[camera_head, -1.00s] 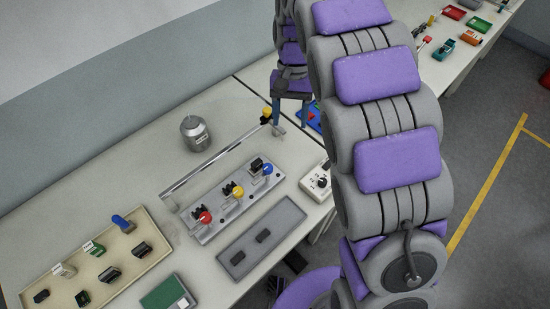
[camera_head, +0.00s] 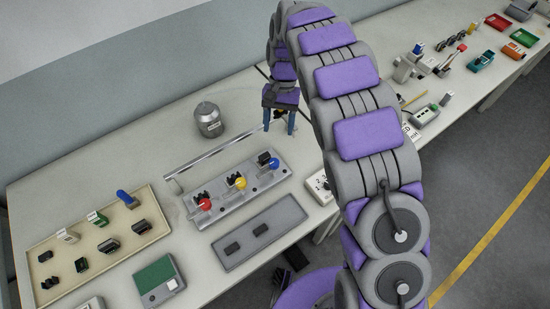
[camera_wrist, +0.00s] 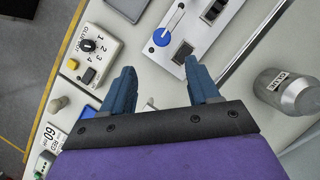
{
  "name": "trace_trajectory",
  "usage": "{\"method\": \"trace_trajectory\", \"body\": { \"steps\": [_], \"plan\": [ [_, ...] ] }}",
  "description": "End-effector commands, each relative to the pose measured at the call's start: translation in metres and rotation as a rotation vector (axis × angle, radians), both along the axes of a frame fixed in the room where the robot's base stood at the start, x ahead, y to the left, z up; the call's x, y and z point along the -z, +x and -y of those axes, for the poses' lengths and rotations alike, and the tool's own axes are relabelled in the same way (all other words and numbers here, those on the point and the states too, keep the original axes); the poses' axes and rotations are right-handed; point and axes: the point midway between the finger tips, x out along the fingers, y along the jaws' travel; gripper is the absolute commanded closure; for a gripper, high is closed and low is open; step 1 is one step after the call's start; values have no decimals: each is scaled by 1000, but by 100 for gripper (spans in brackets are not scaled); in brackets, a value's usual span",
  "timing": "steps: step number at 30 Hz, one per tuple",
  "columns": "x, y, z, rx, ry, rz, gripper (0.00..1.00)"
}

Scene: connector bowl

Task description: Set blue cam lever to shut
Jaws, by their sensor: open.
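The blue cam lever (camera_head: 274,163) stands at the right end of a grey plate (camera_head: 222,197), beside a yellow lever (camera_head: 240,183) and a red lever (camera_head: 205,204). In the wrist view the blue knob (camera_wrist: 161,38) joins a pale arm pointing up and right, next to a black connector (camera_wrist: 183,50). My gripper (camera_wrist: 160,88) is open, with blue fingers apart and nothing between them. It hangs near the blue lever without touching it. In the head view my gripper (camera_head: 280,122) is behind the plate's right end.
A silver canister (camera_head: 209,120) and a metal rail (camera_head: 215,157) lie behind the plate. A selector box (camera_wrist: 105,45) is beside it. A grey tray (camera_head: 290,212) is in front, and a beige connector tray (camera_head: 160,237) is at left.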

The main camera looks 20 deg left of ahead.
Motion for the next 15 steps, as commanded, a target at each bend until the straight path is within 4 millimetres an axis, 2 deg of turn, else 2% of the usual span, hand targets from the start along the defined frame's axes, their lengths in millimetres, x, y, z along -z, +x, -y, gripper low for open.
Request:
{"method": "trace_trajectory", "body": {
  "steps": [3, 15],
  "plan": [
    [23, -10, -1, -1, -5, -5, 40],
    [92, -38, 1, -1, -5, -4, 40]
  ]
}}
